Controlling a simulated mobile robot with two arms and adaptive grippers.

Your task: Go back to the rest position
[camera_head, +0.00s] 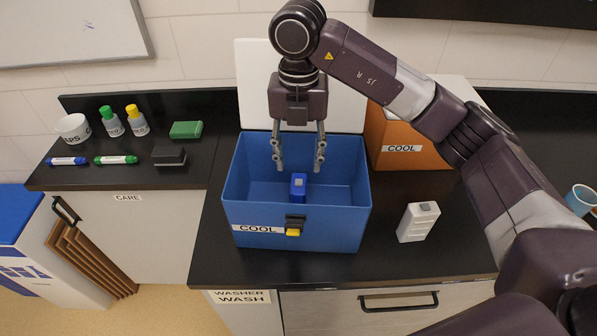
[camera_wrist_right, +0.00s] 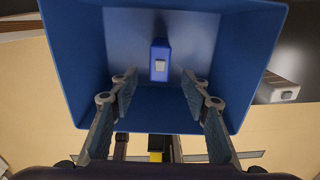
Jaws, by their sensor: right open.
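My right gripper (camera_head: 298,152) is open and empty, pointing down over the open blue box labelled COOL (camera_head: 295,222). Its fingertips reach into the upper part of the box. A small blue block with a grey patch (camera_head: 299,186) is inside the box, below and between the fingers, apart from them. In the right wrist view the open fingers (camera_wrist_right: 158,95) frame the box interior, and the blue block (camera_wrist_right: 160,62) lies between and beyond them. My left gripper is not in view.
An orange box labelled COOL (camera_head: 402,158) stands behind my right arm. A white block (camera_head: 418,222) stands on the dark counter (camera_head: 330,268) right of the blue box. A blue cup (camera_head: 580,200) is at the far right. Bottles, markers and a green block (camera_head: 186,130) sit on the left counter.

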